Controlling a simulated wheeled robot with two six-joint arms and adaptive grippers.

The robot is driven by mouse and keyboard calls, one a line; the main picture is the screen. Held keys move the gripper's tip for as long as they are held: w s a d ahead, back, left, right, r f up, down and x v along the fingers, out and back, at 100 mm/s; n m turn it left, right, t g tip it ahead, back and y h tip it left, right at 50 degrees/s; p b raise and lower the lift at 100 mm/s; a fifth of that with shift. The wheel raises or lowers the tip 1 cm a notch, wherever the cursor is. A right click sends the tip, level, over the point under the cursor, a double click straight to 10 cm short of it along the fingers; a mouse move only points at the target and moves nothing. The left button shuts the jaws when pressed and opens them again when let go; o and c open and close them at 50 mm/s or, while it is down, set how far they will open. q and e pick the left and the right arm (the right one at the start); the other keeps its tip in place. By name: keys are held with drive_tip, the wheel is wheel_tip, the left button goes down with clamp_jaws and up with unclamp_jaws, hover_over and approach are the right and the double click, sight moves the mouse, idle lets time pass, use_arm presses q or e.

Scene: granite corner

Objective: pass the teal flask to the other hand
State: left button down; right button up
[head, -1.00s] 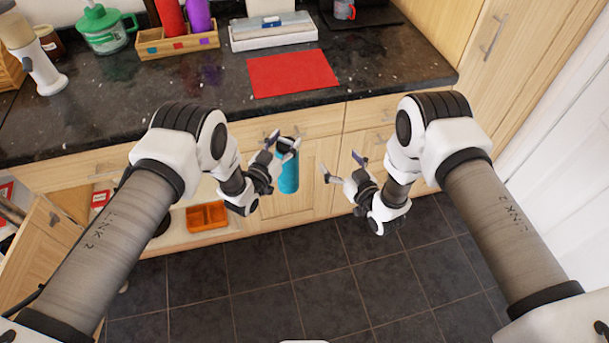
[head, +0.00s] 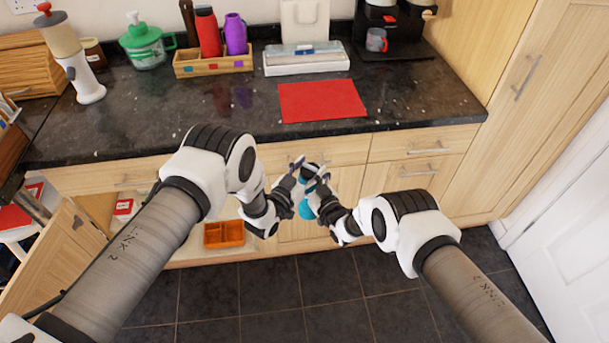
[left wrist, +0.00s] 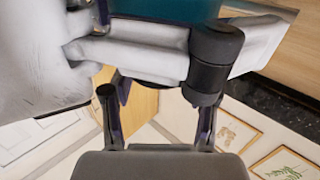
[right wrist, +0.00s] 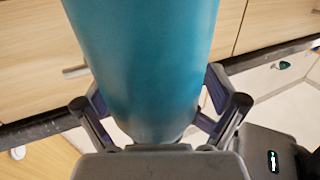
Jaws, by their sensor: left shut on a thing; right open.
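The teal flask (head: 305,210) hangs in front of the cupboards, below the counter's front edge, mostly hidden by the two grippers in the head view. My left gripper (head: 299,172) is shut on its upper part. My right gripper (head: 316,184) is open and has its fingers at the flask from the right. In the right wrist view the flask (right wrist: 145,65) fills the space between the open fingers. In the left wrist view a strip of teal flask (left wrist: 165,8) shows at the top, behind pale links of the other gripper.
A red mat (head: 322,101) lies on the dark counter (head: 150,128). Behind it stand a wooden bottle crate (head: 214,64), a white box (head: 306,64), a green-lidded jug (head: 146,45) and a coffee machine (head: 392,30). An orange tray (head: 223,234) sits in the open cupboard below left.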

drive_tip(key=shift+w+a, duration=0.2)
drive_tip(key=shift+w, duration=0.05)
drive_tip(key=c, duration=1.5)
use_arm(q)
drive_tip(key=shift+c, duration=1.2)
unclamp_jaws()
use_arm(e)
drive_tip(key=shift+o, duration=0.2)
drive_tip(key=shift+r, duration=0.1)
